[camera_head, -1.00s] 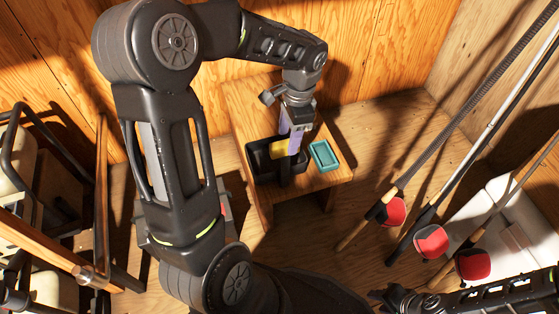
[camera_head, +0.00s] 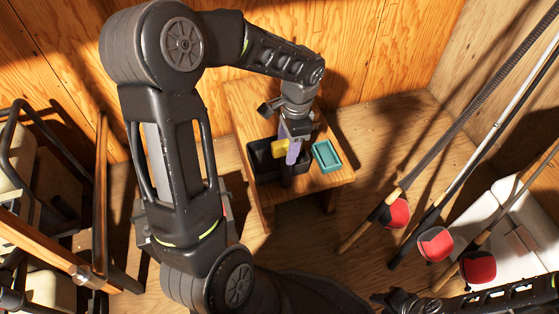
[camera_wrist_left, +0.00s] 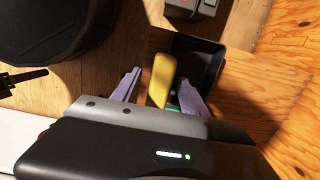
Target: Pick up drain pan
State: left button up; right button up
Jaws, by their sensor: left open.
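A black open bin (camera_head: 258,172) stands on the small wooden table, with a yellow object (camera_head: 280,146) at it. A shallow teal tray (camera_head: 327,157) lies just right of the bin. I cannot tell which of the two is the drain pan. My left gripper (camera_head: 293,155) points down over the bin's right part, its purple fingers apart. In the left wrist view the yellow object (camera_wrist_left: 162,78) shows between the open fingers, with the black bin (camera_wrist_left: 198,58) behind it. Contact with the fingers is not clear. My right gripper (camera_head: 382,299) is at the bottom edge, mostly hidden.
The wooden table (camera_head: 246,110) stands near the plywood wall. Fishing rods (camera_head: 430,205) with red-ended parts lean across the right side beside a white box (camera_head: 505,235). A wooden-framed chair (camera_head: 100,200) is at the left. Some floor right of the table is clear.

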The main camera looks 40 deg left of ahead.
pick_arm(q)
jog(key=f, duration=0.1)
jog(key=f+b, duration=0.1)
jog(key=f, duration=0.1)
jog(key=shift+s+a+f, duration=0.15)
jog(key=shift+s+f, duration=0.05)
jog(key=shift+c, duration=0.5)
grip_shut()
jog(key=shift+r, duration=0.1)
dwell(1.0)
